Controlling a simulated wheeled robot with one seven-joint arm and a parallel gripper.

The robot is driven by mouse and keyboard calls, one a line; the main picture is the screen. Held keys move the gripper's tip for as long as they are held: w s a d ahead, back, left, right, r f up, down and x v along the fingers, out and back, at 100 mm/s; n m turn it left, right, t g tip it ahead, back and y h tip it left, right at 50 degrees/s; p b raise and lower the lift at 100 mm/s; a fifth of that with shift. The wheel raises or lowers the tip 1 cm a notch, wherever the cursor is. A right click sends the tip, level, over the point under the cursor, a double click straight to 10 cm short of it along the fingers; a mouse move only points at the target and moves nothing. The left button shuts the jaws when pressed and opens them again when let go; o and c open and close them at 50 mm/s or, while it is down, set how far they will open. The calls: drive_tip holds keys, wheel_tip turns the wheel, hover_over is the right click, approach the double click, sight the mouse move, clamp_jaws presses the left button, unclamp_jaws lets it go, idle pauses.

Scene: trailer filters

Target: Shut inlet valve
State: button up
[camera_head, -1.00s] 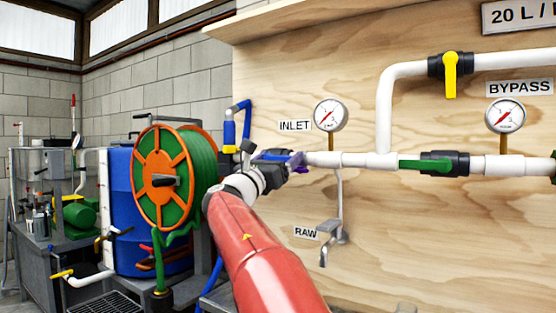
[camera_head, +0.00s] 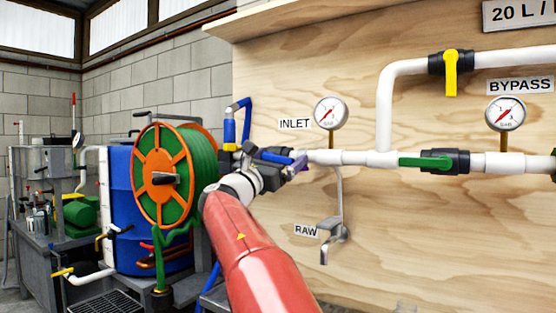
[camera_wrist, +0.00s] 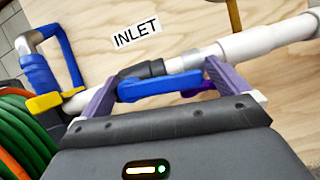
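The inlet valve has a black body (camera_wrist: 150,71) on the white pipe, with a blue lever (camera_wrist: 160,86) lying roughly along the pipe in the wrist view. The INLET label (camera_wrist: 137,34) is on the board above it. My gripper (camera_wrist: 160,92) is open, its two purple fingers wide apart. The lever lies between the fingers, with its right end close to the right finger; whether they touch I cannot tell. In the head view my gripper (camera_head: 298,167) is at the pipe beside the valve, and my wrist partly hides the valve.
An inlet gauge (camera_head: 330,113) stands right of the valve, above the RAW tap (camera_head: 332,235). A green lever (camera_head: 424,162) and a yellow lever (camera_head: 450,73) are farther right. A green hose reel (camera_head: 165,178) and a blue barrel (camera_head: 122,220) stand left of my arm.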

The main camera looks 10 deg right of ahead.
drive_tip(key=b+v, duration=0.1)
drive_tip(key=v, duration=0.7)
drive_tip(key=shift+b, duration=0.4)
drive_tip(key=shift+c, duration=0.4)
